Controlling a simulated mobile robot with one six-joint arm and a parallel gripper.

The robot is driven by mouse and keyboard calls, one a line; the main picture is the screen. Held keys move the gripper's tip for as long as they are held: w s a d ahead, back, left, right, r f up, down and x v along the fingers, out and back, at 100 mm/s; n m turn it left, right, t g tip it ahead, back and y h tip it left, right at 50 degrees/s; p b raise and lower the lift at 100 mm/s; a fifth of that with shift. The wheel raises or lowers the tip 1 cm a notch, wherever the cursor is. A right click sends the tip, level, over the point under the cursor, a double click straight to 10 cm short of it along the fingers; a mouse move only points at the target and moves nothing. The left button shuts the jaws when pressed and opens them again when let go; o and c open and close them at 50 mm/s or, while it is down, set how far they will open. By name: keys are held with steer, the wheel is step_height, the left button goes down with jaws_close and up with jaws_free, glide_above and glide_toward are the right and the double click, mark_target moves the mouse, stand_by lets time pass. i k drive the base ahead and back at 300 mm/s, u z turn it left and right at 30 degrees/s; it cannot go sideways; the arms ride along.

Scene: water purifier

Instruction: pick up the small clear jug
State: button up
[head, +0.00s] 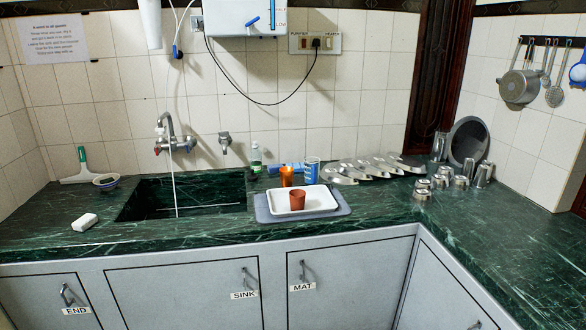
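I cannot make out a small clear jug for certain in the head view. A small, partly clear bottle-like container (256,160) with a green tint stands behind the sink's right end. A tall greyish vessel (439,147) stands at the back right beside a round metal plate; I cannot tell whether it is clear or metal. A reddish-brown cup (297,199) stands on a white tray (325,204), which lies on a grey-blue mat (345,208). An orange tumbler (286,176) and a blue patterned cup (312,170) stand behind the tray. My gripper is not in view.
The dark sink (190,196) is sunk into the green counter, with a tap (172,138) above it. Several metal lids (362,168) and steel tumblers (443,178) crowd the back right. A white block (85,222) lies left of the sink.

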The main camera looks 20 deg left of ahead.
mark_target(311, 164)
steer(key=u, duration=0.4)
steer(key=i, duration=0.85)
steer(key=u, duration=0.8)
steer(key=i, duration=0.55)
steer(key=u, duration=0.9)
steer(key=i, duration=0.75)
steer(key=u, duration=0.75)
